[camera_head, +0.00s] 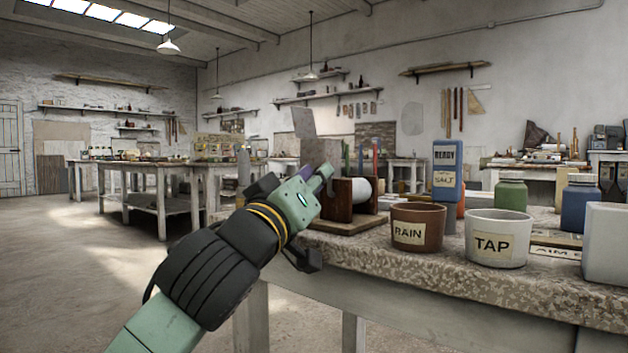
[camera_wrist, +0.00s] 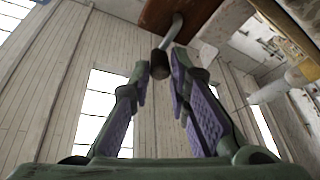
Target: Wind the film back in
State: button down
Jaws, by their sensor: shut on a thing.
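A dark wooden winder (camera_head: 337,200) with a pale roll (camera_head: 362,191) between its end boards stands near the left end of the stone-topped bench. My gripper (camera_head: 326,172) is at the near left side of the winder. In the wrist view, my gripper (camera_wrist: 160,64) has its purple-padded fingers closed around a dark crank knob (camera_wrist: 159,66). A metal shaft (camera_wrist: 172,35) runs from the knob to the brown wooden board (camera_wrist: 150,12). I cannot tell how much film is out; a grey sheet (camera_head: 303,122) shows behind the winder.
A brown RAIN pot (camera_head: 418,216) and a white TAP pot (camera_head: 497,222) stand right of the winder. A blue salt box (camera_head: 447,165), a green jar (camera_head: 511,195) and a blue jar (camera_head: 580,203) stand behind. The floor at left is clear.

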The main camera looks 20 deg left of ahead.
jog(key=shift+d, duration=0.1)
jog(key=c, duration=1.5)
grip_release()
jog(key=v, duration=1.2)
jog(key=shift+f, duration=0.1)
